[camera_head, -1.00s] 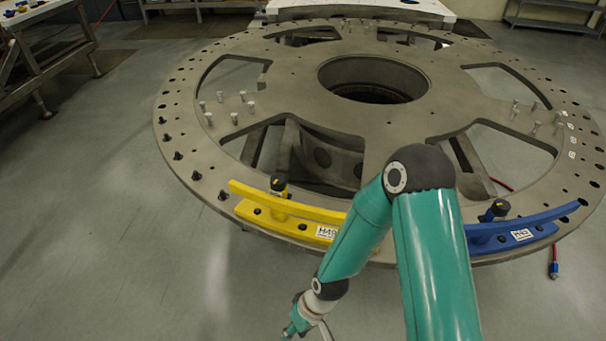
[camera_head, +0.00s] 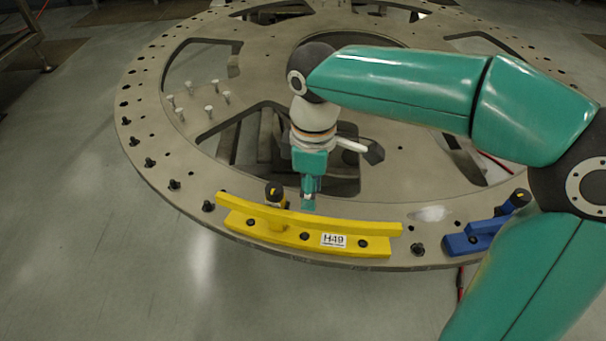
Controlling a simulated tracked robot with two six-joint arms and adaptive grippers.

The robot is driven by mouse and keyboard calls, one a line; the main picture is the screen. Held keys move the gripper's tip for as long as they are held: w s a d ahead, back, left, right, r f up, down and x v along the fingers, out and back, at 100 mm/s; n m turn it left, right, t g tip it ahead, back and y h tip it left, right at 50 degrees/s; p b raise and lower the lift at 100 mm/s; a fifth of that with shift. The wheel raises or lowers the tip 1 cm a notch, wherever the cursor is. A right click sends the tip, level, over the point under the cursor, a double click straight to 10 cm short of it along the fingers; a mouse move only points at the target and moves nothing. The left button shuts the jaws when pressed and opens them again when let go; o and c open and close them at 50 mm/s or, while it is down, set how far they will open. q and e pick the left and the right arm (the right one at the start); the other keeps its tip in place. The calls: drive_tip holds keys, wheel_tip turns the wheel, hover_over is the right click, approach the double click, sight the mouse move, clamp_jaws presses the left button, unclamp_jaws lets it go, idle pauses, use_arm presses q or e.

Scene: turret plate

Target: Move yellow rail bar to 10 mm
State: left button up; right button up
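The yellow rail bar (camera_head: 300,215) is a long, slightly curved bar on a yellow base (camera_head: 290,236) with a white label reading H49 (camera_head: 333,240). It lies along the near edge of the grey turret plate (camera_head: 150,165). A black knob with a yellow top (camera_head: 275,192) stands behind the bar, left of its middle. My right gripper (camera_head: 308,204) points down just behind the bar, right of the knob. Its fingers are small and dark here, and I cannot tell whether they are open or touch the bar. My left gripper is not in view.
A blue rail piece (camera_head: 480,238) with its own knob sits at the right, partly hidden by my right arm. Upright silver pins (camera_head: 209,112) and black bolts (camera_head: 174,184) stand on the plate. Large cutouts open behind the gripper.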

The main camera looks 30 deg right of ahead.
sight(310, 218)
drive_tip(key=shift+w, duration=0.15)
drive_tip(key=shift+w+a+f, duration=0.1)
drive_tip(key=shift+f, duration=0.1)
drive_tip(key=shift+s+f+b, duration=0.2)
drive_tip(key=shift+f+b, duration=0.75)
drive_tip(key=shift+b, duration=0.2)
wheel_tip(310, 218, down, 3)
drive_tip(key=shift+w+r+b, duration=0.1)
drive_tip(key=shift+r+b, duration=0.1)
drive_tip(key=shift+b, duration=1)
drive_tip(key=shift+f+b, duration=1.35)
drive_tip(key=shift+f, duration=0.6)
clamp_jaws()
